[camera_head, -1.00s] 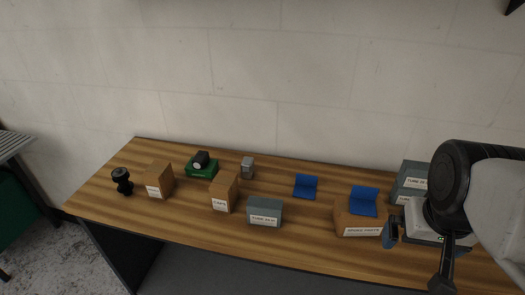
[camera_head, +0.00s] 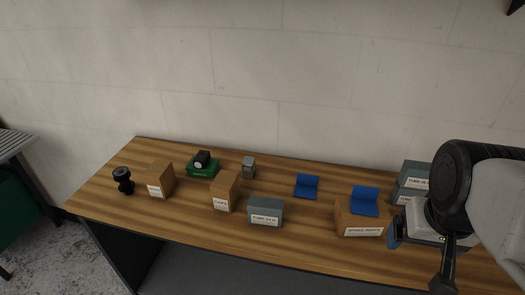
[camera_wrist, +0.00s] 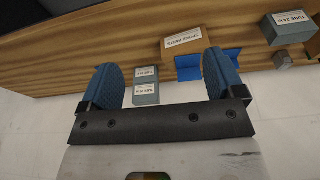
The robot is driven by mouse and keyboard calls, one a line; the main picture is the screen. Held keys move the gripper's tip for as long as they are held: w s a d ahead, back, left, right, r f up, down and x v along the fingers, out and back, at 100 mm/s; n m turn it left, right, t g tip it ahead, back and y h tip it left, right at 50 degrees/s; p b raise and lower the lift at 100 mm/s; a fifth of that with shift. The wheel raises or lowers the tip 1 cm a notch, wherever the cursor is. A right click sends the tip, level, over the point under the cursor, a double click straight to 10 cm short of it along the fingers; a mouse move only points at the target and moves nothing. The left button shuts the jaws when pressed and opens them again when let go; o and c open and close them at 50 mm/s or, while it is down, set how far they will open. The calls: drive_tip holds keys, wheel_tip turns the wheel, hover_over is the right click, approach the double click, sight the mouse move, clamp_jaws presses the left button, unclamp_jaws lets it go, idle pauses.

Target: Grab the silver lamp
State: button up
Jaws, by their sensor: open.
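The silver lamp (camera_head: 248,167) is a small grey block-like item. It stands near the back of the wooden table, left of centre, and it also shows at the right edge of the wrist view (camera_wrist: 284,61). My gripper (camera_head: 418,250) is at the right end of the table, well to the right of the lamp. In the wrist view, its two blue fingers (camera_wrist: 163,82) are spread apart with nothing held between them.
A caps box (camera_head: 224,192) and a tube box (camera_head: 265,212) stand in front of the lamp. A black lamp (camera_head: 202,159) sits on a green box (camera_head: 203,171) to its left.

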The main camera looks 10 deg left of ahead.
drive_tip(key=shift+c, duration=0.2)
drive_tip(key=m+g+y, duration=0.4)
drive_tip(key=m+y, duration=0.7)
drive_tip(key=m, duration=0.1)
approach(248, 161)
drive_tip(key=s+d+r, duration=0.3)
drive_tip(key=s+d, duration=0.3)
drive_tip(key=s, duration=0.3)
drive_tip(key=w+a+f+m, duration=0.1)
drive_tip(key=w+a+f, duration=0.1)
drive_tip(key=w+a+f+m+y, duration=0.1)
drive_tip(key=w+a+f+m, duration=0.1)
drive_tip(key=w+a, duration=0.1)
drive_tip(key=w+a+f+m+y, duration=0.1)
drive_tip(key=w+a, duration=0.1)
drive_tip(key=a, duration=0.1)
drive_tip(key=shift+w+f+m+t, duration=0.25)
drive_tip(key=shift+f+m+t, duration=0.15)
drive_tip(key=shift+w+a+f+m+y, duration=0.3)
drive_tip(key=shift+w+f+y, duration=0.1)
drive_tip(key=shift+a, duration=0.1)
drive_tip(key=shift+x, duration=1.2)
